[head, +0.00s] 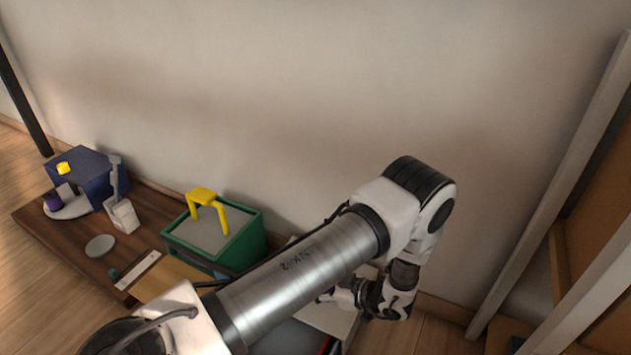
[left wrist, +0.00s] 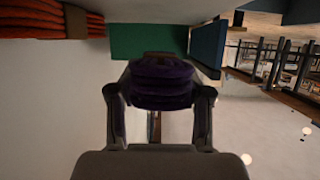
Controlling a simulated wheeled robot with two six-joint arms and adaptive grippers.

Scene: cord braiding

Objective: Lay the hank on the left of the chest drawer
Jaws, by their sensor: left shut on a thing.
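My left gripper (left wrist: 160,98) is shut on a purple hank (left wrist: 162,82), a dark coiled bundle held between its two fingers. In the head view my left arm crosses the middle, and its gripper (head: 338,294) is small and partly hidden over a pale, open-looking box (head: 335,318), perhaps the chest drawer. Dark and red contents show at the box's lower edge, but my arm covers most of it. In the left wrist view, orange-red coiled bundles (left wrist: 32,24) lie at the upper left. Green (left wrist: 148,42) and blue (left wrist: 208,42) panels stand behind the hank. My right gripper is out of view.
A green bin (head: 250,240) with a yellow handle (head: 205,197) stands left of my arm. Further left are a white dispenser-like object (head: 123,215), a grey disc (head: 100,245) and a blue box (head: 92,178). A shelf frame (head: 545,190) rises at the right; the wall is behind.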

